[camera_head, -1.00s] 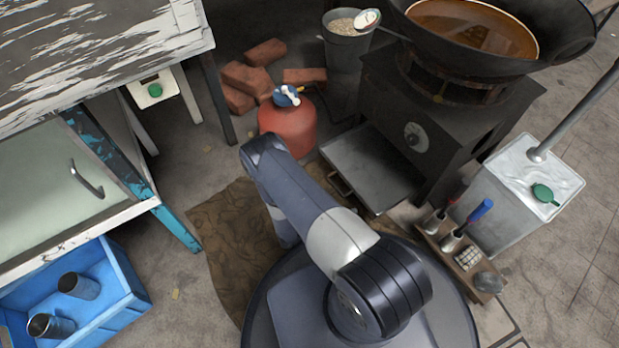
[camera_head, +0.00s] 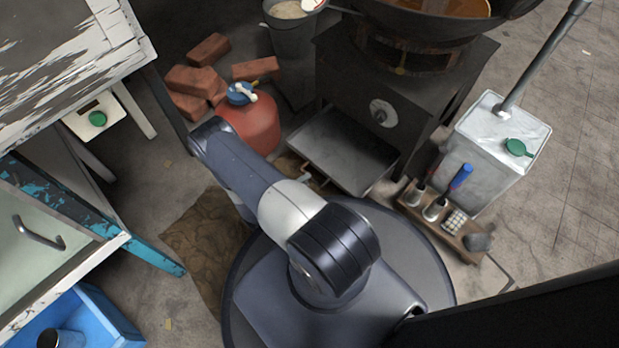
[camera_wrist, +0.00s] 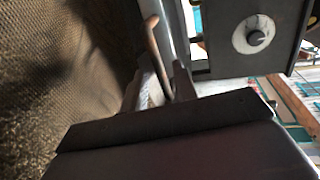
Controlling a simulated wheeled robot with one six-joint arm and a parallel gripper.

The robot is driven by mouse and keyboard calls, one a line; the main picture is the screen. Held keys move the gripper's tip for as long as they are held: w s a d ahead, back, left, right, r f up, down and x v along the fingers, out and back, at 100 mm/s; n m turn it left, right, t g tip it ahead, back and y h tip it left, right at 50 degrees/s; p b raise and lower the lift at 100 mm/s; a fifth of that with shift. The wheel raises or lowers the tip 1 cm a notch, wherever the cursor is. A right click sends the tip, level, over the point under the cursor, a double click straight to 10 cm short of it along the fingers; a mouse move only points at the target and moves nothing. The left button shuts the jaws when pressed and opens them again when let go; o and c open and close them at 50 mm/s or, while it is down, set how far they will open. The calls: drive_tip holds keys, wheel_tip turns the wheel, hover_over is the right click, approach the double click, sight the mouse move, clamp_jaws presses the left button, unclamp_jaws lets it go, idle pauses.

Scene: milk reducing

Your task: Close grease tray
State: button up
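The grease tray (camera_head: 345,150) is a flat grey metal tray sticking out of the low front of the black stove (camera_head: 400,95). Its front handle (camera_head: 314,178) is partly hidden by my arm. In the wrist view, the brown, bent handle (camera_wrist: 154,45) stands against the grey tray front (camera_wrist: 174,35). My gripper (camera_wrist: 163,85) is at the handle with its two fingers apart, and the handle passes between them. Firm contact with the fingers cannot be made out. In the head view my gripper is hidden by my arm.
A red gas cylinder (camera_head: 250,122) stands left of the tray, with bricks (camera_head: 200,80) behind. A wooden tool caddy (camera_head: 445,228) and a square metal can (camera_head: 490,155) stand to the right. A brown mat (camera_head: 205,245) lies at left. A dark panel crosses the lower right.

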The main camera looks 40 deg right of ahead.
drive_tip(key=shift+b+x, duration=0.35)
drive_tip(key=shift+x, duration=1.5)
drive_tip(key=shift+s, duration=0.15)
clamp_jaws()
drive_tip(key=shift+r, duration=0.1)
